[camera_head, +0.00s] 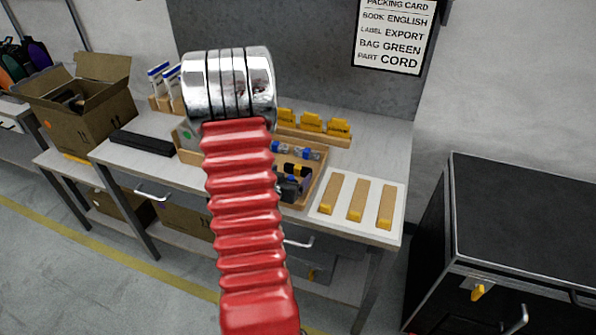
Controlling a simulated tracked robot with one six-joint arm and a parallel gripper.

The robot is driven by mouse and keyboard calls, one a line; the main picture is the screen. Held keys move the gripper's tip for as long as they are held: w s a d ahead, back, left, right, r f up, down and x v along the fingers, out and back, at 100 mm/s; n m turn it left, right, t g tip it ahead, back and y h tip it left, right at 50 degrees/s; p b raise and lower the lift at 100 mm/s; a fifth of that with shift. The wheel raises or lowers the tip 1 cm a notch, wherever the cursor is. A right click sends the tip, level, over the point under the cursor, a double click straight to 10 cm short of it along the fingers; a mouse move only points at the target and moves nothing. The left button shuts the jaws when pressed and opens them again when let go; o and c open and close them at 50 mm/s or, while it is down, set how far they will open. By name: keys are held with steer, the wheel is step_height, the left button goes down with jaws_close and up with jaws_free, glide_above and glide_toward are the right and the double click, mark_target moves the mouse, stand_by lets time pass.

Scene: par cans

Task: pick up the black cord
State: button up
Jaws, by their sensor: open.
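A wooden parts tray (316,185) lies on the workbench, partly hidden behind my red ribbed arm. In its near part is a dark, bundled item (290,187) that looks like the black cord; its left side is cut off by my arm, and its exact shape is too small to tell. Farther back in the tray are black-and-yellow parts (294,169) and blue-and-silver parts (308,153). My arm rises through the middle of the view, ending in chrome rings; my gripper's fingers do not show.
A white board with three tan strips (357,200) lies right of the tray. Yellow cards (311,122) stand behind it. A long black bar (143,143) and an open carton (90,118) are at left. A black cabinet (525,210) stands at right. A card on the wall reads "PART CORD".

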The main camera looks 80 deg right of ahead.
mark_target(296, 169)
steer(key=shift+x, duration=2.6)
steer(key=shift+s+a+f, duration=0.1)
steer(key=shift+f, duration=0.05)
steer(key=shift+c, duration=0.5)
steer(key=c, duration=0.7)
steer(key=shift+o, duration=0.2)
step_height(296, 169, up, 10)
